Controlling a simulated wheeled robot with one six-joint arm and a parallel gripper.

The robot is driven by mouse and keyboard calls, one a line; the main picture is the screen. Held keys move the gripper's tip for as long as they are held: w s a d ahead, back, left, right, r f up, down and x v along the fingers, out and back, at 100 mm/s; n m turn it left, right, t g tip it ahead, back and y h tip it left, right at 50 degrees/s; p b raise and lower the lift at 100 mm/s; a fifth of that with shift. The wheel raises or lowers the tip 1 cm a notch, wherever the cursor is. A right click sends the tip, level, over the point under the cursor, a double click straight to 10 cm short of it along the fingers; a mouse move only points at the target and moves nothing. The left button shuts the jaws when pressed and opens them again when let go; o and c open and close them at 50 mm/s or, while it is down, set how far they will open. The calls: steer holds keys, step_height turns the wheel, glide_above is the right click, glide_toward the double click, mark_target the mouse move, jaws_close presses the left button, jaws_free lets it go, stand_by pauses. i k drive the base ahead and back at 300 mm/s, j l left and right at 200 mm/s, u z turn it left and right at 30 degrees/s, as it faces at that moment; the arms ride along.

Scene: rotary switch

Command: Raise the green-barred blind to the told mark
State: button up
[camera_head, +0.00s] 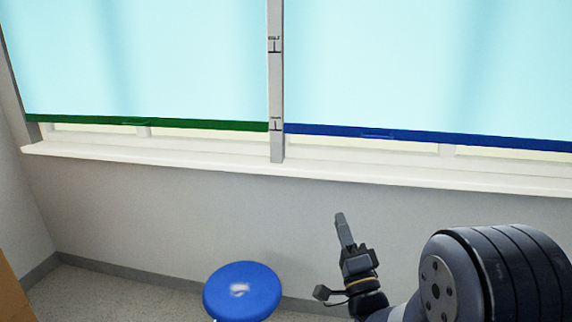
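The green-barred blind (110,60) is a light blue sheet on the left window. Its green bottom bar (190,124) hangs a little above the sill, level with about the lower mark (276,123) on the grey post. A higher mark labelled HALF (274,44) is further up the post. A small tab (130,122) shows on the green bar. My gripper (341,218) is in front of the wall below the sill, right of the post, and apart from the blind. Its fingers appear as one narrow shape from this side, so its opening is unclear.
A second blind (430,60) with a blue bar (430,139) hangs at the right. The white sill (400,175) juts out below both. A round blue stool (243,290) stands on the floor left of my gripper. A brown edge (12,295) shows at lower left.

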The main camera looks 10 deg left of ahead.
mark_target(201, 64)
steer(key=i+j, duration=0.1)
steer(key=j, duration=0.5)
steer(key=i+j, duration=0.1)
steer(key=j, duration=1.15)
steer(key=i+j, duration=0.15)
steer(key=j, duration=0.45)
steer(key=i+j, duration=0.25)
steer(key=j, duration=0.15)
steer(key=i+j, duration=0.25)
steer(key=j, duration=0.2)
steer(key=i+j, duration=0.55)
steer(key=j, duration=0.3)
steer(key=u, duration=0.05)
